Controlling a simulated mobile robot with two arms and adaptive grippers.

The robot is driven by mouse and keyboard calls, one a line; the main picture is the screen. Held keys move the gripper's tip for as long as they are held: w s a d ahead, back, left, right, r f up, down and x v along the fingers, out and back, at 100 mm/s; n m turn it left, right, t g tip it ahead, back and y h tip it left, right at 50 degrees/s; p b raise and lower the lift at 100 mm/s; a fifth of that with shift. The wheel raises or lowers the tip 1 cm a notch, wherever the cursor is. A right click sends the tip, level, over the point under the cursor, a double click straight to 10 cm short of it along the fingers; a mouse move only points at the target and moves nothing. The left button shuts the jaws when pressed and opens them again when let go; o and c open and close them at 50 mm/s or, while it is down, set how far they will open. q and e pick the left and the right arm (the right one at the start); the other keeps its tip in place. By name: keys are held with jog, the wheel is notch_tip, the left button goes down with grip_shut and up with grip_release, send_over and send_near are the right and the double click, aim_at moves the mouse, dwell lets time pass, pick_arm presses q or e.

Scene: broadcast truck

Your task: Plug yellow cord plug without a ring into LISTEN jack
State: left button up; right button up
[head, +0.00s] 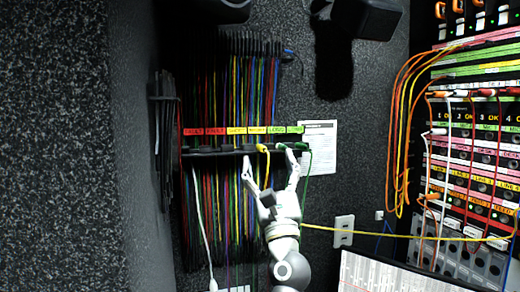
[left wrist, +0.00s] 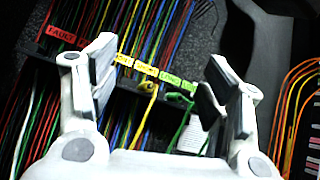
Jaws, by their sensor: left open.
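A yellow plug (head: 262,148) hangs at a dark rack bar (head: 215,151), its yellow cord dropping below. It also shows in the left wrist view (left wrist: 147,88), between my fingers but apart from them; I cannot tell whether it has a ring. My left gripper (head: 269,162) is open and empty, just below the bar, its fingers on either side of the yellow cord. A yellow cord (head: 400,233) runs right from behind my arm to the patch panel (head: 475,160). The LISTEN label is too small to pick out. My right gripper is not in view.
Green plugs (head: 300,146) sit on the bar right of the yellow one, under green labels. Many colored cords (head: 230,90) hang behind the bar. A white sheet (head: 320,145) is on the wall. Orange cords (head: 398,130) loop beside the panel. A sloped console (head: 395,275) stands below.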

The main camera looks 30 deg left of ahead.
pick_arm(q)
jog(key=d+f+m+t+h, duration=0.2)
jog(key=d+f+m+h, duration=0.6)
jog(key=m+h, duration=0.4)
jog(key=d+f+m+t+h, duration=0.1)
jog(key=d+f+m+h, duration=0.6)
jog(key=m+h, duration=0.5)
notch_tip(320, 180, down, 2)
jog(key=m, duration=0.8)
jog(key=shift+d+t, duration=0.35)
jog(key=shift+t, duration=0.05)
